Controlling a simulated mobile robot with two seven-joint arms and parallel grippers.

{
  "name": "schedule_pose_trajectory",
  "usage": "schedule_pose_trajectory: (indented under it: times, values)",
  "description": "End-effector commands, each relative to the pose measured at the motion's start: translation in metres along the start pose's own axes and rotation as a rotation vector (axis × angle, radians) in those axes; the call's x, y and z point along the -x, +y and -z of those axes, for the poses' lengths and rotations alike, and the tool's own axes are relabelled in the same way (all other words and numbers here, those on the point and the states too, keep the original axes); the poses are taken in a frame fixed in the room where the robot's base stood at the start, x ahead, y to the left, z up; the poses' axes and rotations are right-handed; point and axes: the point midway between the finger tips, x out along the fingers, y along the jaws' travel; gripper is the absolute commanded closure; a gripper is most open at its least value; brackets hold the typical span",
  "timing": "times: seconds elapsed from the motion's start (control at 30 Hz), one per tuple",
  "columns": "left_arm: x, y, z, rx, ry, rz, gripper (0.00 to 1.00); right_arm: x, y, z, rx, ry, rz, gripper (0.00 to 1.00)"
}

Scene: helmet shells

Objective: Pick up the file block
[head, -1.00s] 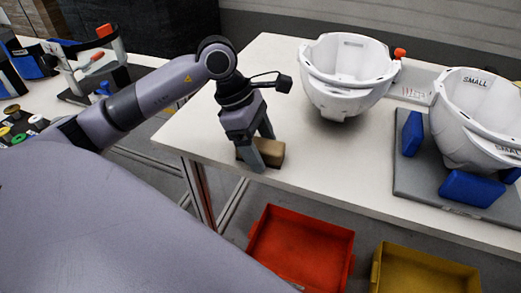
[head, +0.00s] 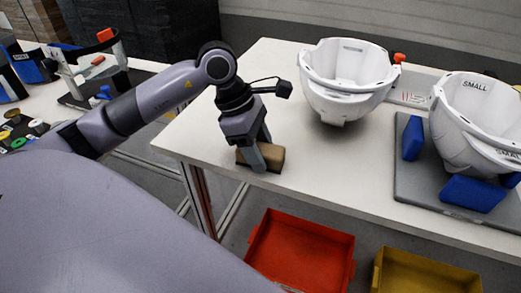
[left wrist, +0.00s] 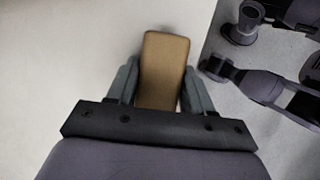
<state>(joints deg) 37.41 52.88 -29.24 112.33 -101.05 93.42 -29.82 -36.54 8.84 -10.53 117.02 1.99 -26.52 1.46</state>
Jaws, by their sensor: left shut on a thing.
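The file block, a small brown block (head: 274,157), lies on the white table (head: 225,137) near its front left corner. My left gripper (head: 257,160) reaches down over it and is shut on it, one finger on each side. In the left wrist view the block (left wrist: 164,60) sits between the two fingers of the left gripper (left wrist: 161,88) and sticks out beyond their tips. The block appears to be at table level; I cannot tell whether it touches the table. My right gripper is not in view.
A white helmet shell (head: 345,85) stands at the table's back. Another, marked SMALL (head: 468,115), sits on a grey mat with blue blocks (head: 472,193). A red bin (head: 300,250) and a yellow bin (head: 425,275) are below the front edge. A side table (head: 85,100) holds other items.

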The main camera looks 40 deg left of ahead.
Motion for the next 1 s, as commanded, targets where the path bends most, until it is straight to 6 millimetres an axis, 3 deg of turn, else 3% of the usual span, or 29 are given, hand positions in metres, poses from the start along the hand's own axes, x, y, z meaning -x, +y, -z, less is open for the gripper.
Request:
schedule_pose_trajectory:
  times: [0.17,0.27,0.7,1.0]
  values:
    - [0.009,0.000,-0.004,-0.001,-0.002,-0.002,0.83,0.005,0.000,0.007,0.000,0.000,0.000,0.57]
    - [0.025,0.001,-0.011,-0.004,-0.003,-0.006,0.83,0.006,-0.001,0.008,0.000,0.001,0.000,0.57]
    - [0.137,0.001,-0.057,-0.003,-0.003,-0.005,0.83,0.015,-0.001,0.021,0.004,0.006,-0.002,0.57]
    - [0.180,0.000,-0.075,-0.001,-0.003,-0.002,0.83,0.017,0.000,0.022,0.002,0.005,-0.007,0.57]
